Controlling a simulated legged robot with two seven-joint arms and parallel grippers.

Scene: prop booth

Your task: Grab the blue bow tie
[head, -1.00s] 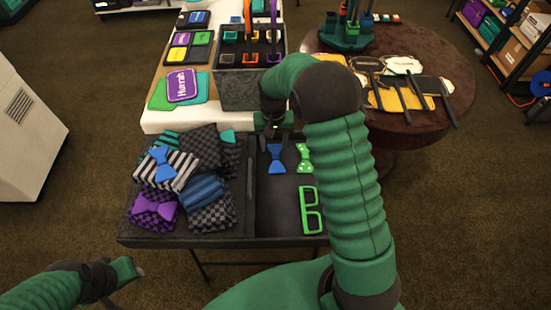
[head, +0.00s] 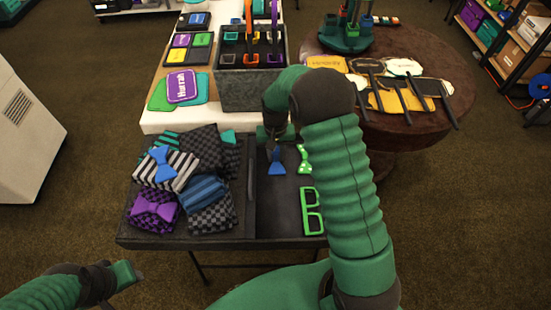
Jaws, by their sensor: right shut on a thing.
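A blue bow tie (head: 277,168) stands out against the dark right half of the tray, its lower part showing below my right gripper (head: 275,146). The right gripper is shut on this bow tie and covers its upper part. Another blue bow tie (head: 161,164) lies on a striped folded cloth in the left half of the tray. My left gripper (head: 128,276) is at the lower left, away from the tray; its jaw opening cannot be made out.
A green dotted bow tie (head: 304,160) and green glasses frames (head: 311,211) lie right of the held bow tie. A purple bow tie (head: 155,208) rests on folded cloths. A grey bin (head: 252,90) stands behind the tray (head: 225,242). A round brown table (head: 400,125) is at right.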

